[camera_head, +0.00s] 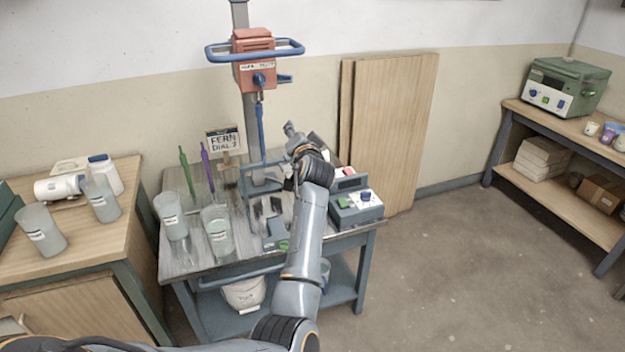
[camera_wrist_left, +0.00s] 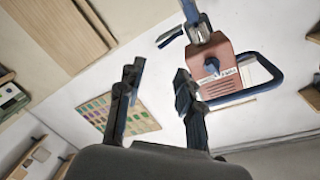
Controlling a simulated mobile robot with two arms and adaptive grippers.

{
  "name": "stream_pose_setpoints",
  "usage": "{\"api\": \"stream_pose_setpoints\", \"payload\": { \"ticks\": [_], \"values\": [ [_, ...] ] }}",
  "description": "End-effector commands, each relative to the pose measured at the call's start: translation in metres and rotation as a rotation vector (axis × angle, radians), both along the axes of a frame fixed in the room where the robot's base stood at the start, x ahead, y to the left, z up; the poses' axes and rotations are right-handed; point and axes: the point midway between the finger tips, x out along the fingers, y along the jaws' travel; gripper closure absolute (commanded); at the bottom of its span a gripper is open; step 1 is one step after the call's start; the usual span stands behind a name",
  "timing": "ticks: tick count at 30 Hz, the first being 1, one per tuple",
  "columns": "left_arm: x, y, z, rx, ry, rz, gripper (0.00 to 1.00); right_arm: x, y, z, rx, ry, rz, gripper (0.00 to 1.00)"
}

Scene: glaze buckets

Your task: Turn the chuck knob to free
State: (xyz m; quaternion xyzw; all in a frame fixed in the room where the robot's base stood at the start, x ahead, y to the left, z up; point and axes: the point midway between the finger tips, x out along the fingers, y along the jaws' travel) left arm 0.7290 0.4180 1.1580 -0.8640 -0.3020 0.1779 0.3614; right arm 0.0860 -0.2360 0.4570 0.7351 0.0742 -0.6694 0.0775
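The mixer head (camera_head: 252,58) is a red-orange box on a grey post above the cart, with a blue hoop handle around it. A blue knob (camera_head: 259,80) sits on its front face beside a white label too small to read. In the left wrist view, the knob (camera_wrist_left: 212,66) shows right of the fingers, on the tilted red head (camera_wrist_left: 213,52). My left gripper (camera_head: 291,130) is raised over the cart, below and to the right of the knob and apart from it. The left wrist view shows its two fingers (camera_wrist_left: 160,75) spread with nothing between them. My right gripper is not visible.
The cart (camera_head: 190,262) below holds clear beakers (camera_head: 217,232), a sign (camera_head: 225,141), and a blue-grey control box (camera_head: 357,207). A side table with containers (camera_head: 42,228) is at left. Wooden boards (camera_head: 398,130) lean on the wall. Floor at right is clear.

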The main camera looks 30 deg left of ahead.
Motion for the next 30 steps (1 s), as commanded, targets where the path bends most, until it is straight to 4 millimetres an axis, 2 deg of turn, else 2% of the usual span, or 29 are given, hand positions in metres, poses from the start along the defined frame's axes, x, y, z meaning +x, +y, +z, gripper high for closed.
{"api": "stream_pose_setpoints", "payload": {
  "ticks": [1,9,18,24,30],
  "values": [
    [0.001,-0.003,-0.011,-0.003,0.011,-0.011,0.64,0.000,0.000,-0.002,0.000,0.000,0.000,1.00],
    [0.007,-0.021,-0.063,-0.030,0.058,-0.071,0.64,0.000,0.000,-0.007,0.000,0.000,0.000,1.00],
    [0.008,-0.036,-0.111,-0.058,0.103,-0.121,0.64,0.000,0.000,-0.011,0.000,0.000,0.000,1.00],
    [0.008,-0.041,-0.125,-0.069,0.116,-0.137,0.64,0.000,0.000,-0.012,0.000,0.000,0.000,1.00],
    [0.008,-0.042,-0.127,-0.071,0.119,-0.139,0.64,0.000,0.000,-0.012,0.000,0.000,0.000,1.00]
  ]
}}
